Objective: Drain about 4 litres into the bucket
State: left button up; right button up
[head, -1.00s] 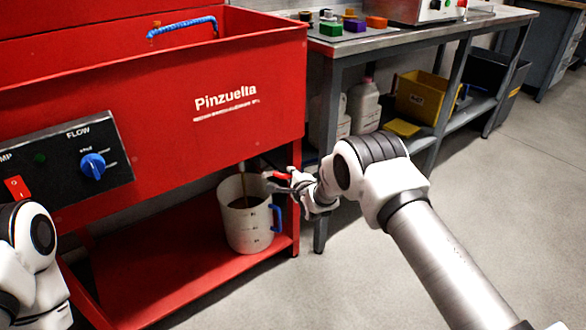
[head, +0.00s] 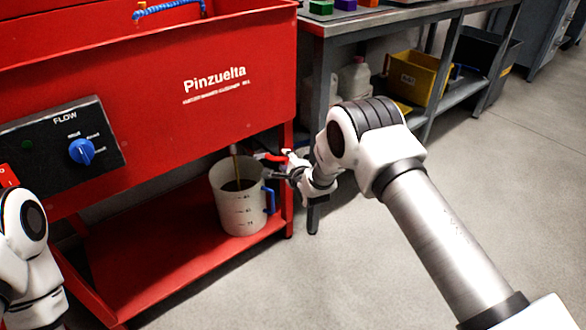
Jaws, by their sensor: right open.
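The white bucket (head: 233,212) stands upright on the red lower shelf under the Pinzuelta washer, with dark level marks and a blue handle (head: 269,199) on its right. A thin brownish stream (head: 236,168) runs down into it, and dark liquid (head: 238,185) shows inside; I cannot read the exact level. A red valve lever (head: 270,157) is beside the stream, above and right of the bucket. My right gripper (head: 277,167) is open at the lever; contact is too small to tell. My left arm shows at the lower left, but its gripper is out of view.
The red washer tank (head: 150,110) overhangs the bucket. Its control panel (head: 60,148) has a blue flow knob (head: 82,151). A grey workbench (head: 345,25) stands to the right, with a white jug (head: 353,82) and yellow bin (head: 412,75) below. The floor at right is clear.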

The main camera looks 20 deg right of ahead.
jog(key=v, duration=0.9)
jog(key=shift+a, duration=0.1)
dwell(6.5)
